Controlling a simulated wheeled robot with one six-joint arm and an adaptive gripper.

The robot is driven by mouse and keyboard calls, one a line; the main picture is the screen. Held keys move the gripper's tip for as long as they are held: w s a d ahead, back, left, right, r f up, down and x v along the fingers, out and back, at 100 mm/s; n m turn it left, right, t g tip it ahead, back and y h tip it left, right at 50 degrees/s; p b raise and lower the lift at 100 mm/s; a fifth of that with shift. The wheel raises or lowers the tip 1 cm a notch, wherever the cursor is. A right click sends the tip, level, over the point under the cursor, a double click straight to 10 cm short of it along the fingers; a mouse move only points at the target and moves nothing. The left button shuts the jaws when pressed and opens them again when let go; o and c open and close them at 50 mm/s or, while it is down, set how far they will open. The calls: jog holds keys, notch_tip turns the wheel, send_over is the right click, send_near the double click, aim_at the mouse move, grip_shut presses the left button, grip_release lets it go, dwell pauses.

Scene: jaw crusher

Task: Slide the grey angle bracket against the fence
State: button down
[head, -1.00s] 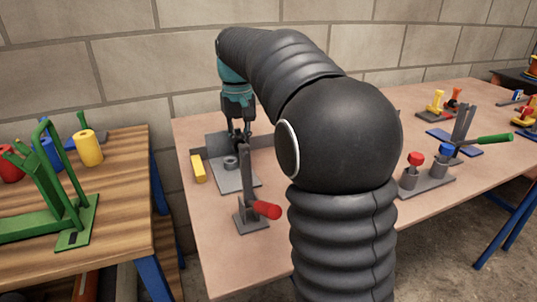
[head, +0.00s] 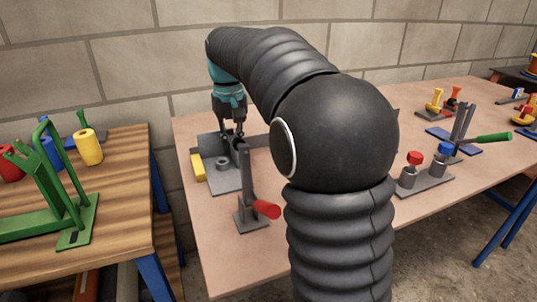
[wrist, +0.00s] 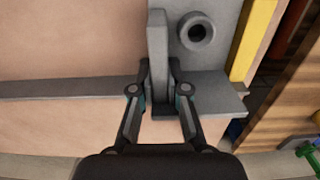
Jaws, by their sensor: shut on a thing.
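The grey angle bracket (head: 224,182) lies on the brown bench, a flat plate with a round raised ring. In the wrist view the bracket (wrist: 205,60) shows its plate, ring and an upright grey wall. My gripper (wrist: 160,98) is shut on the grey upright part. My gripper (head: 233,142) also shows in the head view, pointing down at the bracket's back right side. The fence (wrist: 70,88) is a long low grey bar running across the wrist view. The bracket's back edge meets or nearly meets its line; contact is unclear because grey parts overlap there.
A yellow bar (wrist: 254,40) lies right beside the bracket's plate, touching or nearly so. A clamp with a red handle (head: 267,209) stands close in front of the bracket. A fixture with red and blue caps (head: 428,180) is farther right. A wooden table (head: 120,215) stands left.

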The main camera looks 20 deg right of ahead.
jog(key=shift+w+a, duration=0.1)
jog(key=c, duration=1.1)
grip_release()
jog(key=shift+r, duration=4)
